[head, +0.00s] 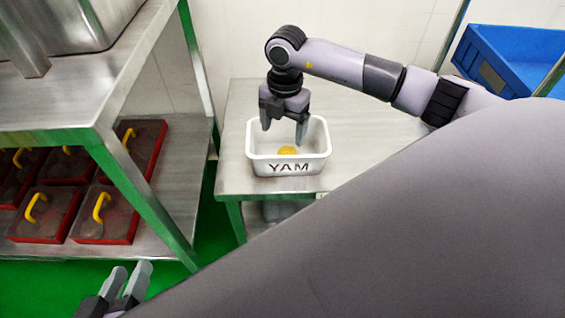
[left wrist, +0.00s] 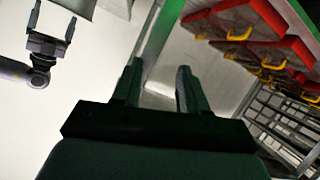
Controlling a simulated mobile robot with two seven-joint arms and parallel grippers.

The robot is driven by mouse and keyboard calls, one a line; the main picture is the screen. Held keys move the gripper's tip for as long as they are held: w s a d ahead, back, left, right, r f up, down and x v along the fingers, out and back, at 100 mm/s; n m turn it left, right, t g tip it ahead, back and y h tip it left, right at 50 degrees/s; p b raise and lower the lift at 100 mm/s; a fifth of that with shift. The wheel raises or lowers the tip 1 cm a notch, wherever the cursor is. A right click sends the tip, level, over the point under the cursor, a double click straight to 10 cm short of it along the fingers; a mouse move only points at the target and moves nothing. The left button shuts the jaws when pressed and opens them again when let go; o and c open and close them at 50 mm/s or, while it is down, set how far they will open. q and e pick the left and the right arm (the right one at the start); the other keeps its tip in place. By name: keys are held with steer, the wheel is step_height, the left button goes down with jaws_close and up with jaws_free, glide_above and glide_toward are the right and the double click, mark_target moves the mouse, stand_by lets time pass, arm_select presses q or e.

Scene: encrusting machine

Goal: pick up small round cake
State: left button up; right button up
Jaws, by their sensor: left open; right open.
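The small round cake (head: 287,150) is yellow and lies inside the white bin (head: 289,168) marked YAM, partly hidden by the bin's front wall. My right gripper (head: 285,135) points down over the bin, open and empty, with its fingertips around the height of the rim and above the cake. It also shows at the upper left of the left wrist view (left wrist: 53,27). My left gripper (head: 132,268) is low at the bottom left, away from the bin, open and empty; its fingers show in the left wrist view (left wrist: 158,78). I cannot make out the cake in that view.
The bin stands on a steel table (head: 360,130) with free room to its right. A steel rack (head: 60,115) at the left holds several red trays (head: 105,215) with yellow handles. A blue crate (head: 515,55) is at the upper right. The floor (head: 215,240) is green.

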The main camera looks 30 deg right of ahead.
mark_target(288, 152)
steer(key=shift+w+d+f+b, duration=0.15)
steer(key=shift+d+f+b, duration=0.3)
steer(key=shift+f, duration=0.2)
steer(key=shift+d+f, duration=0.1)
steer(key=shift+f, duration=0.25)
steer(key=f+b, duration=0.3)
steer(key=f, duration=0.2)
steer(key=shift+d+f, duration=0.2)
steer(key=shift+f, duration=0.4)
arm_select(q)
steer(key=shift+a+f+m+t, duration=0.1)
steer(key=shift+f+m+t, duration=0.3)
steer(key=shift+t, duration=0.1)
arm_select(e)
steer(key=c, duration=1.1)
